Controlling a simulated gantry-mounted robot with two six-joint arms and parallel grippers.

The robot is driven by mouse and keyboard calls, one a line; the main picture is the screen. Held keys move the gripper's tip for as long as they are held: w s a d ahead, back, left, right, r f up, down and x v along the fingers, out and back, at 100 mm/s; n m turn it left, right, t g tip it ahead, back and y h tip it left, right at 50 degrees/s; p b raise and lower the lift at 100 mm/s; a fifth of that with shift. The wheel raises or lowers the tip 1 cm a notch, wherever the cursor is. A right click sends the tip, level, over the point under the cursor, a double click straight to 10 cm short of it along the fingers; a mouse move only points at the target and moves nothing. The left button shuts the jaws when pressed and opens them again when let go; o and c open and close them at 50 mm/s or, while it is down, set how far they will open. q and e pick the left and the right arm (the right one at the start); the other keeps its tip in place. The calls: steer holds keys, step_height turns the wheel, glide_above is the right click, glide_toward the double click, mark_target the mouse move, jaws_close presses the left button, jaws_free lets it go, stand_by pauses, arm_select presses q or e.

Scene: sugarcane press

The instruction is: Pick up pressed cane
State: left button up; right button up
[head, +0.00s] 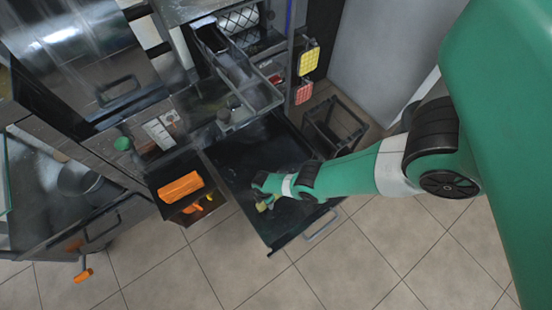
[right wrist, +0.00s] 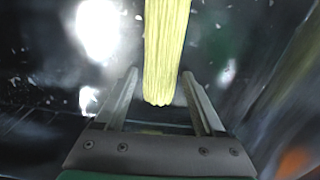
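The pressed cane is a pale yellow, ribbed, flattened strip (right wrist: 165,50), seen in the right wrist view running from the top edge down to its near end between my fingers. My right gripper (right wrist: 160,100) is open, with a finger on each side of the cane and a visible gap to both. In the head view my right gripper (head: 261,199) is low over the dark metal tray (head: 236,165), near its front edge. A small yellowish bit of cane (head: 262,207) shows beside it; the rest is hidden by the gripper and arm. My left gripper is not in view.
The press (head: 225,75) stands behind the tray. A box with orange items (head: 180,187) adjoins the tray's left side. A dark bin frame (head: 335,125) stands to the right. Small pale scraps lie on the tray. Tiled floor (head: 370,245) is free in front.

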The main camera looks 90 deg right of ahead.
jaws_close()
steer(key=shift+r, duration=0.1)
step_height(320, 180, up, 10)
steer(key=p, duration=0.9)
